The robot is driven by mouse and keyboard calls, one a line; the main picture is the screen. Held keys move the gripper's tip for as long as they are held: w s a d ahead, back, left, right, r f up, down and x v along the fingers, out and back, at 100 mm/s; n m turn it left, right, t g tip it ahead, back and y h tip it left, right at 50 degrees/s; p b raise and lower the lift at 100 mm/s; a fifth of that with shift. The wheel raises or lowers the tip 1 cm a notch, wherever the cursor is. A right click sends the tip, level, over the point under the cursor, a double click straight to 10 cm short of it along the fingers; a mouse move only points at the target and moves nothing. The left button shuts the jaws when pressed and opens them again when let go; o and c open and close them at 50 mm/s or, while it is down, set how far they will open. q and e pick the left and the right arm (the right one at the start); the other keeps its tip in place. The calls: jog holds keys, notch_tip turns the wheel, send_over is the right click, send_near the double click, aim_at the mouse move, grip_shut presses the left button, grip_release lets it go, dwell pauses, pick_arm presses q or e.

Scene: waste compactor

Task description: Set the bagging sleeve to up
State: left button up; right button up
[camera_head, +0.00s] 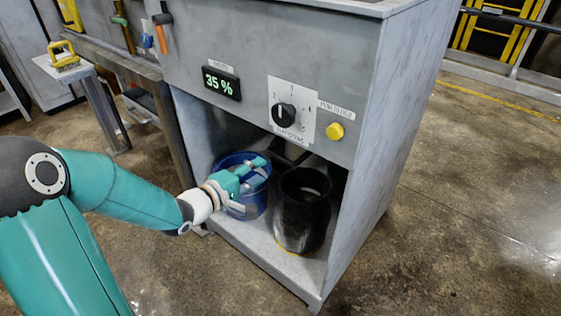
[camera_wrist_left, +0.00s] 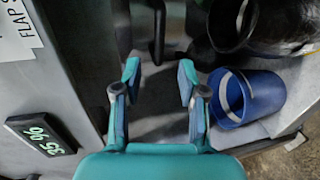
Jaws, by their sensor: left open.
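My left gripper (camera_head: 258,172) reaches into the open lower compartment of the grey cabinet, in front of the blue bucket. In the left wrist view the gripper (camera_wrist_left: 158,78) is open, with nothing between its fingers. A dark bar, perhaps a handle (camera_wrist_left: 157,38), shows beyond the fingertips, apart from them. A black, bag-like cylinder (camera_head: 302,222) stands upright on the compartment floor, right of the gripper; it also shows in the left wrist view (camera_wrist_left: 232,22). I cannot tell which part is the bagging sleeve. My right gripper is out of view.
The blue bucket (camera_head: 240,208) stands close to my gripper; it also shows in the left wrist view (camera_wrist_left: 262,98). The cabinet front (camera_head: 245,45) above carries a 35 % display (camera_head: 221,83), a black knob (camera_head: 284,114) and a yellow button (camera_head: 335,131). Floor at right is clear.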

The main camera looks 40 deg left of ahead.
aim_at(280, 159)
pick_arm(q)
jog(key=b+x, duration=0.2)
jog(key=x, duration=0.8)
jog(key=shift+w+f, duration=0.1)
jog(key=shift+w, duration=0.05)
grip_shut()
